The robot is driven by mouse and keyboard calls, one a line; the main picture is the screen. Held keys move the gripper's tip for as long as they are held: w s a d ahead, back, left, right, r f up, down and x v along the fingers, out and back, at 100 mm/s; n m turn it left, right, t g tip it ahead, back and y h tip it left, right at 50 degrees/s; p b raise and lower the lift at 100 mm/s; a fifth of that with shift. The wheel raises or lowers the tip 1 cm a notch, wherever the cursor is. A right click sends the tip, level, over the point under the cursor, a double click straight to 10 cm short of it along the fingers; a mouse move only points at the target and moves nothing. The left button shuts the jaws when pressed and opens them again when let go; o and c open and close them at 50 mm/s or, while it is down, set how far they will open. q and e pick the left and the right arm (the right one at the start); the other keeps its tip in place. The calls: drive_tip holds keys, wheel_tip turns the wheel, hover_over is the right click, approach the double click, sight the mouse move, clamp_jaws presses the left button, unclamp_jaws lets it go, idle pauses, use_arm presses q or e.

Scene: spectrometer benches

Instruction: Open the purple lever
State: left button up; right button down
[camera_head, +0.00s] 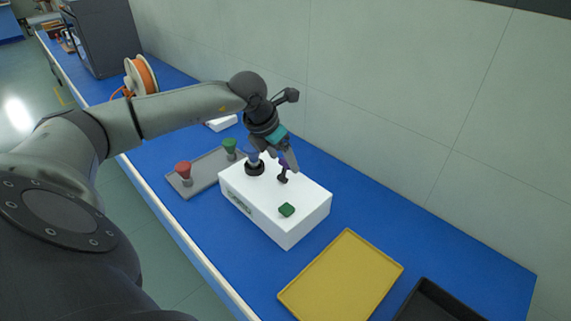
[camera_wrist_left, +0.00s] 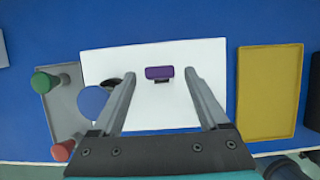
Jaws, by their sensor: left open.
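The purple lever (camera_wrist_left: 159,72) is on top of the white box (camera_wrist_left: 208,58). In the left wrist view it lies crosswise between the tips of my left gripper (camera_wrist_left: 160,76), with a gap to each finger. In the head view the lever (camera_head: 282,161) is mostly hidden by the fingers of my left gripper (camera_head: 286,166), which is over the white box (camera_head: 295,228). The left gripper is open and holds nothing. Whether the fingertips are level with the lever or above it, I cannot tell. My right gripper is not in view.
A blue piece (camera_wrist_left: 91,101) sits in a black ring (camera_head: 254,169) on the box, left of the lever. A green button (camera_head: 286,210) is on the box. A grey tray (camera_head: 205,175) holds red (camera_head: 184,168) and green (camera_head: 230,145) pieces. A yellow tray (camera_head: 340,280) lies right.

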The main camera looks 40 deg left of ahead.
sight(284, 161)
use_arm(q)
drive_tip(key=shift+x, duration=1.6)
clamp_jaws()
